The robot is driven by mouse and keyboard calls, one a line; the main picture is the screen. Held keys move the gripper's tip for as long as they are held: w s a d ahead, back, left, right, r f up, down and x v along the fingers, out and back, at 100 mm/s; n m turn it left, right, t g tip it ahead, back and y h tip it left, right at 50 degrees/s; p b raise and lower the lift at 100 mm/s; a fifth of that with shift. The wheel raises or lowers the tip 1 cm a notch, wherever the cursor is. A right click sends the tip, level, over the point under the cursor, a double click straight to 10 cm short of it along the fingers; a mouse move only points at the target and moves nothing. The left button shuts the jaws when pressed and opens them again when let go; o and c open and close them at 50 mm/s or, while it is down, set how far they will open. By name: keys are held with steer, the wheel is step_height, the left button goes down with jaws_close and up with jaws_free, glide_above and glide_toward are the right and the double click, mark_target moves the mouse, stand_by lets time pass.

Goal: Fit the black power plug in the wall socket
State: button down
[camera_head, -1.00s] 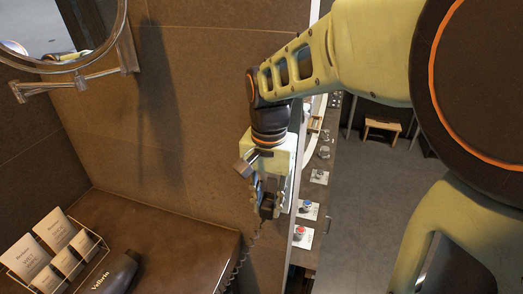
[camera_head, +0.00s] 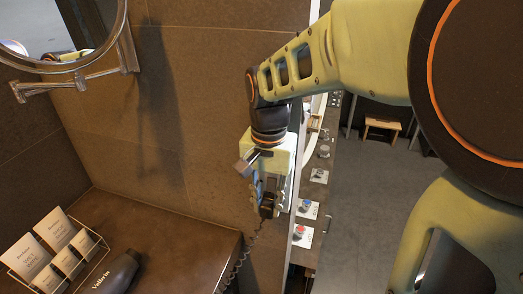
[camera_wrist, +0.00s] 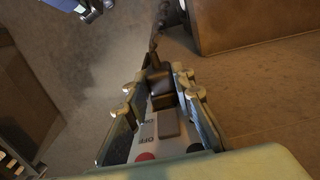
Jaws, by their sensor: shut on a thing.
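The black power plug (camera_head: 267,207) is held in my gripper (camera_head: 268,197), beside the brown tiled wall and past the right end of the counter. A dark coiled cord (camera_head: 243,256) hangs from it towards the counter. In the wrist view my gripper (camera_wrist: 158,92) is shut on the plug (camera_wrist: 158,83), with a finger on each side and the cord leading away. A light panel (camera_wrist: 148,128) marked ON and OFF, with a dark switch and a red button, shows between the fingers; I cannot tell what it belongs to. I cannot make out the wall socket's openings.
The dark counter (camera_head: 178,235) holds a black hair dryer (camera_head: 118,274) and a wire rack of cards (camera_head: 52,250). A round mirror (camera_head: 62,30) on a metal arm is at upper left. Several small items stand on a narrow shelf (camera_head: 313,190) right of my gripper.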

mark_target(269, 201)
steer(key=shift+w+d, duration=0.15)
steer(key=shift+w, duration=0.2)
stand_by(1.0)
steer(key=shift+s, duration=0.35)
steer(key=shift+w+d+p, duration=0.1)
steer(key=shift+w+p, duration=0.3)
steer(key=shift+w, duration=0.15)
stand_by(2.2)
steer(key=shift+r, duration=0.1)
steer(key=c, duration=1.6)
jaws_free()
step_height(269, 201, up, 12)
steer(key=shift+s, duration=0.1)
